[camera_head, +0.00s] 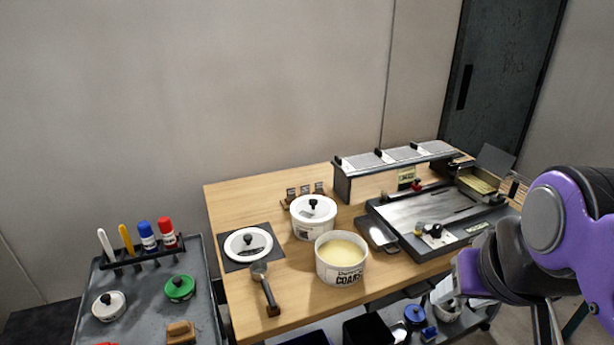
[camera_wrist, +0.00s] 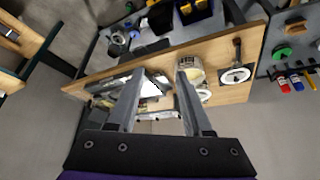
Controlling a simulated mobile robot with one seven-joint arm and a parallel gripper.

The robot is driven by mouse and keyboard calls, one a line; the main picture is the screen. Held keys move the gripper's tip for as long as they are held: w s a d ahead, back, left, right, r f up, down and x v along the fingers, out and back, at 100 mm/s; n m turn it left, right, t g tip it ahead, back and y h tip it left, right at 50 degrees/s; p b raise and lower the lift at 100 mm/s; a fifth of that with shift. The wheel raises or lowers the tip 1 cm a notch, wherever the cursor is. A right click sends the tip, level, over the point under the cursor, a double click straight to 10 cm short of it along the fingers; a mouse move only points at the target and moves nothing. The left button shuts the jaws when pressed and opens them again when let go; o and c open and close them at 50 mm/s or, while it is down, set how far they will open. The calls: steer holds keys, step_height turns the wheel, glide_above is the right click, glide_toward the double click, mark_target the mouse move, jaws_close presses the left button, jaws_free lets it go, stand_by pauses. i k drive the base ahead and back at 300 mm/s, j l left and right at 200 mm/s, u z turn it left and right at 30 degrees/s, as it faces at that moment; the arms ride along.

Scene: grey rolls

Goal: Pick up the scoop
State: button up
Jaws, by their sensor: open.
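A small round-headed tool with a long dark handle (camera_head: 265,288), which looks like the scoop, lies on the wooden table at the front left. Its handle points toward the front edge. It also shows at the right of the wrist view (camera_wrist: 237,50). My gripper (camera_wrist: 160,84) is open and empty, with its two fingers spread over the table from a distance. It is far to the right of the scoop in the head view and touches nothing that I can see. In the head view its fingertips are hard to make out.
A white tub of pale yellow grains (camera_head: 341,257), a lidded white pot (camera_head: 313,217) and a white lid on a dark mat (camera_head: 248,243) stand near the scoop. A metal machine (camera_head: 425,222) fills the table's right. A grey cart (camera_head: 145,300) with tools stands left.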

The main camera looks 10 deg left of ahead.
mark_target(258, 270)
steer(key=j+u, duration=0.15)
steer(key=u, duration=0.85)
steer(key=z, duration=1.15)
steer(key=i+j+u, duration=0.1)
steer(key=u, duration=0.4)
steer(key=i+j+u, duration=0.1)
steer(key=u, duration=0.35)
steer(key=k+l, duration=0.1)
steer(key=l, duration=0.4)
steer(key=i+j+u, duration=0.1)
steer(key=j, duration=0.15)
steer(key=i+j+u, duration=0.15)
steer(key=k+j, duration=0.05)
steer(key=j, duration=0.05)
